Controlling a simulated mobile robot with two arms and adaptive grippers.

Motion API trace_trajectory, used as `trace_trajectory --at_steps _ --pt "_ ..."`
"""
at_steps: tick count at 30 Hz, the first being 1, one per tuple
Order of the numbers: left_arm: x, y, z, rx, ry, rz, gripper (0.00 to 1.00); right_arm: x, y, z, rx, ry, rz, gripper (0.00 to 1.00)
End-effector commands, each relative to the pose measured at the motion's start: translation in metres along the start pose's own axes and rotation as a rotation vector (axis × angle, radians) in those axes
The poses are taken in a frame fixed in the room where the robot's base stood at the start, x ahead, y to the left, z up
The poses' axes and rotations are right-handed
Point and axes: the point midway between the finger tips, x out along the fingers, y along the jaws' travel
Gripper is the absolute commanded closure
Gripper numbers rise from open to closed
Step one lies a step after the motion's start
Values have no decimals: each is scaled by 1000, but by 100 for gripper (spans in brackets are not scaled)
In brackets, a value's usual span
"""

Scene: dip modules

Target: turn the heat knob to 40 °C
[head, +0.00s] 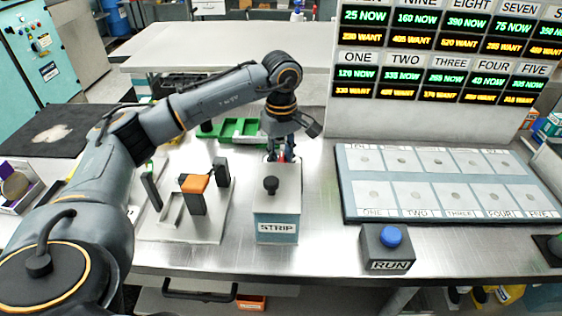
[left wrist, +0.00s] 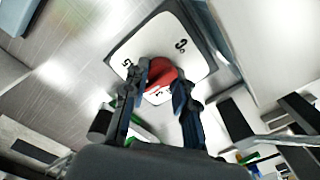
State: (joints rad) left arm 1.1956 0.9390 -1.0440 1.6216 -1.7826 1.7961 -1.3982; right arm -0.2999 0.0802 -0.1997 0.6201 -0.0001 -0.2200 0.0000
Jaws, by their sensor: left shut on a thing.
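The heat knob (left wrist: 162,72) is red and sits on a white dial plate (left wrist: 195,58) with black marks, seen in the left wrist view. My left gripper (left wrist: 160,78) has one finger on each side of the knob and is shut on it. The printed marks are partly covered and turned, so I cannot read the setting. In the head view my left gripper (head: 282,149) points down behind the STRIP box, which hides most of the dial. My right gripper is not in view.
The STRIP box (head: 277,205) with a black knob stands in front of my left gripper. A stand with an orange-topped block (head: 195,184) is to its left, green trays (head: 238,130) behind. At right are a slotted panel (head: 440,182) and the RUN button box (head: 388,247).

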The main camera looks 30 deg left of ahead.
Motion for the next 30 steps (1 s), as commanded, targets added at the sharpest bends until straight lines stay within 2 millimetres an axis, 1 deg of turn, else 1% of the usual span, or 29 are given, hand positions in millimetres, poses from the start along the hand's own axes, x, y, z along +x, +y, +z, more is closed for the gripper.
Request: trace_trajectory --at_steps 1,6,12,29,30 --pt "1 0 0 32 1 2 100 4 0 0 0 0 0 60" --pt "1 0 0 128 1 1 100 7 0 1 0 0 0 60" --pt "0 1 0 196 0 1 100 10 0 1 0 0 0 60" --pt "-1 1 0 226 1 2 100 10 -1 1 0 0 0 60" --pt "-1 1 0 226 1 2 69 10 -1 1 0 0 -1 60"
